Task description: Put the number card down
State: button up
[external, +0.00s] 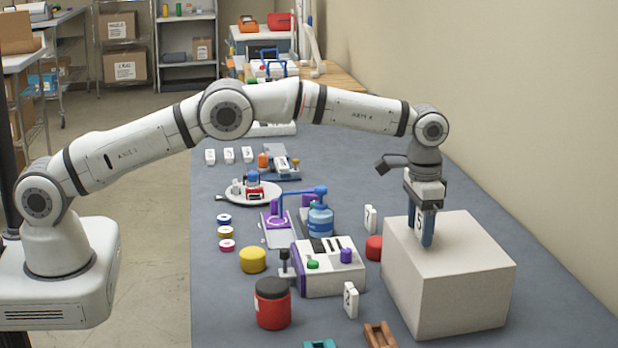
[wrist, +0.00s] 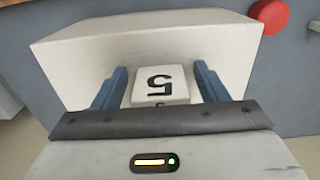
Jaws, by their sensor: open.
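The number card (wrist: 160,84) is white with a black 5, which appears upside down in the wrist view. It stands on or just over the top of a large pale block (external: 450,285); its lower contact is hard to make out. My gripper (external: 427,238) points down over the block, its two blue fingers on either side of the card. In the wrist view my gripper (wrist: 160,90) is open, with a narrow gap between each finger and the card. In the external view the card (external: 419,221) is partly hidden by the fingers.
A red cylinder (external: 374,248) is close to the block's left side. A white machine (external: 330,270) and a red jar (external: 272,303) stand farther left. The table right of the block is clear.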

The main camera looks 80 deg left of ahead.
notch_tip(320, 180, up, 12)
jog(key=shift+f+p, duration=0.15)
jog(key=shift+p, duration=0.85)
jog(key=s+a+r+t, duration=0.1)
jog(key=s+r, duration=0.3)
jog(key=r, duration=0.3)
jog(key=s+a+r, duration=0.1)
jog(key=s+r, duration=0.3)
jog(key=r, duration=0.3)
jog(key=s+a+r+t, duration=0.15)
jog(key=s+r, duration=0.25)
jog(key=s, duration=0.9)
jog(key=s+a+f, duration=0.1)
jog(key=s+f, duration=0.2)
jog(key=s, duration=0.7)
jog(key=s+a+f+t, duration=0.1)
jog(key=s+f, duration=0.2)
jog(key=s, duration=0.7)
jog(key=s+f, duration=0.4)
jog(key=s, duration=0.6)
jog(key=shift+a, duration=0.4)
jog(key=shift+t, duration=0.25)
